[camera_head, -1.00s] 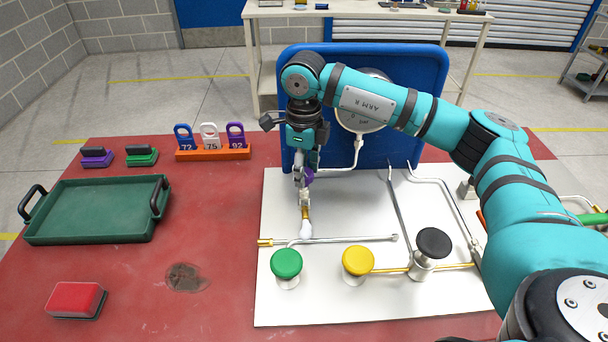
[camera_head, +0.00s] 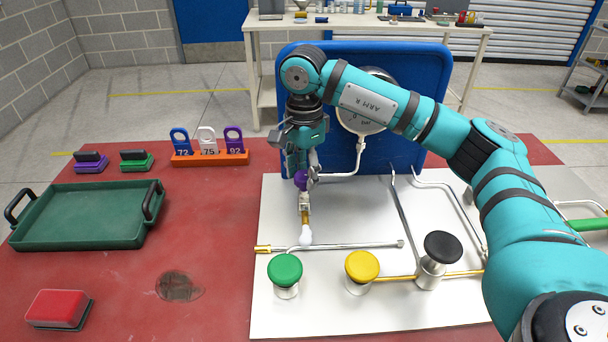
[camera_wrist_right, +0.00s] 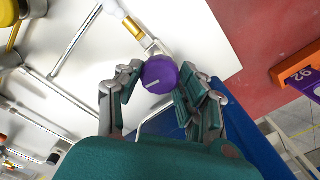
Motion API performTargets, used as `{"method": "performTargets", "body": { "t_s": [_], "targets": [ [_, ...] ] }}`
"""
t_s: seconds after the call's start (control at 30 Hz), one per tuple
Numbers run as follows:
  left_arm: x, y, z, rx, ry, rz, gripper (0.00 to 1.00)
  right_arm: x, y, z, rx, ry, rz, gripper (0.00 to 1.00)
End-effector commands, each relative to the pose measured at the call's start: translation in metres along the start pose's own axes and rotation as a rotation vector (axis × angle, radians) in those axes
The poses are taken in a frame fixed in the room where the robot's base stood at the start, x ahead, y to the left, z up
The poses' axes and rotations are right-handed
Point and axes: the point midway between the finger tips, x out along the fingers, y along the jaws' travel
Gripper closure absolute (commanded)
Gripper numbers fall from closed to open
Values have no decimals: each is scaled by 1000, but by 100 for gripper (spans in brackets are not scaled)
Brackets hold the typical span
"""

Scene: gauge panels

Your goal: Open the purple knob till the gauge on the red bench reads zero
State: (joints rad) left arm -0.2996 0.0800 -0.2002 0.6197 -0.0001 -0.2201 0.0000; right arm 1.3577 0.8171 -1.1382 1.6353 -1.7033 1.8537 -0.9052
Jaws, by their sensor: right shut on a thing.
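The purple knob (camera_head: 300,181) sits on a pipe fitting near the back left of the white panel (camera_head: 345,205). My right gripper (camera_head: 307,172) comes down on it from above and is shut on it. In the right wrist view the round purple knob (camera_wrist_right: 160,75) with a pale mark lies between the two fingers (camera_wrist_right: 158,88). The round gauge (camera_head: 364,120) stands in front of the blue board. My right arm covers much of its face, so its needle cannot be read. The red bench (camera_head: 225,215) carries the panel. My left gripper is out of view.
Green (camera_head: 285,269), yellow (camera_head: 362,266) and black (camera_head: 443,246) knobs stand at the panel's front. An orange rack (camera_head: 210,158) holds numbered tags. A green tray (camera_head: 85,235) and a red block (camera_head: 58,308) lie left. The bench between tray and panel is mostly clear.

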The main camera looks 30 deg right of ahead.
Motion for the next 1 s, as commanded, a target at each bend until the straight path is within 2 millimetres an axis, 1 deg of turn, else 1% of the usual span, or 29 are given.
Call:
{"method": "performTargets", "body": {
  "t_s": [0.2, 0.4, 0.6, 1.0],
  "targets": [
    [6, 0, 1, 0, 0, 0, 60, -1, -1, 0, -134, 0, -5, 93],
    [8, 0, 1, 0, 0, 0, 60, -1, -1, 0, -211, 0, -5, 93],
    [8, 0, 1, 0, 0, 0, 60, -2, -1, 0, -244, 0, -5, 93],
    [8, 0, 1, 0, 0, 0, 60, -2, -1, 0, -249, 0, -5, 93]
  ]
}}
